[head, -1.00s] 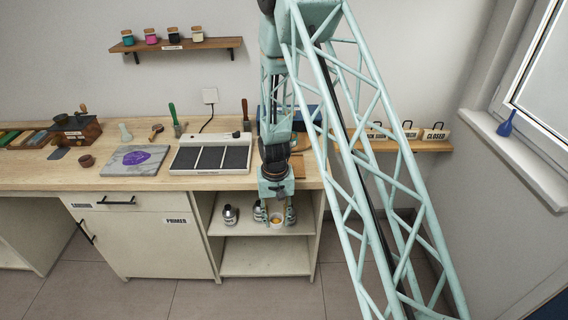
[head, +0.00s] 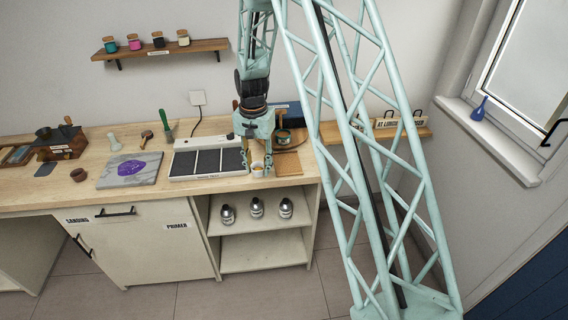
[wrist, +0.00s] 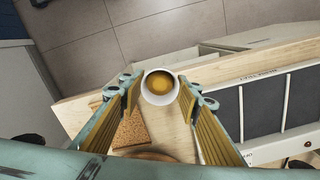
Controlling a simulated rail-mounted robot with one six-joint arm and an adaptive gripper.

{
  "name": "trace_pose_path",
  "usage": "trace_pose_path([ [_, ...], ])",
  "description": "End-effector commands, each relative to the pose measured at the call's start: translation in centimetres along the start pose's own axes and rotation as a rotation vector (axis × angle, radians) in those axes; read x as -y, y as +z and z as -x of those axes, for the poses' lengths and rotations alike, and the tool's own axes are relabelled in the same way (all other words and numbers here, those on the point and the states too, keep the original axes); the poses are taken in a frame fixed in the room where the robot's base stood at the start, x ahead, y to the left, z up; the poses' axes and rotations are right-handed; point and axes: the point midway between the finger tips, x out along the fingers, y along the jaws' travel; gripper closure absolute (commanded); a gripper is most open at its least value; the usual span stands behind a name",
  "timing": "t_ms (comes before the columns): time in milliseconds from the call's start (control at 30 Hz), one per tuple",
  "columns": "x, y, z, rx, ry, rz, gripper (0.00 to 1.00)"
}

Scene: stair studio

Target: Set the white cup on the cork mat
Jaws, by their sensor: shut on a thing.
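The white cup (head: 257,169) is between the fingers of my gripper (head: 257,163), near the front edge of the worktop. In the wrist view, the cup (wrist: 160,87) is upright, with a brown-yellow inside, and my gripper (wrist: 158,95) is shut on its sides. The cork mat (head: 288,163) lies flat on the worktop just right of the cup. In the wrist view the mat (wrist: 131,131) is partly hidden by a finger. The cup is beside the mat, not over it. I cannot tell whether the cup touches the worktop.
A white-framed rack with dark panels (head: 208,158) stands close left of my gripper. A dark green pot (head: 283,136) stands behind the mat. Several silver-grey bottles (head: 257,208) sit on the open shelf below. The worktop's front edge (head: 230,189) is close.

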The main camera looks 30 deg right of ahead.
Motion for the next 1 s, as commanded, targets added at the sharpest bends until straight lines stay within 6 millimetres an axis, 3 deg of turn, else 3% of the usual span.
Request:
trace_pose_path([
  [467, -0.5, -0.9, -0.2, 0.000, 0.000, -0.001, 0.80],
  [1000, -4.3, -8.1, -0.9, -0.001, -0.001, -0.001, 0.80],
])
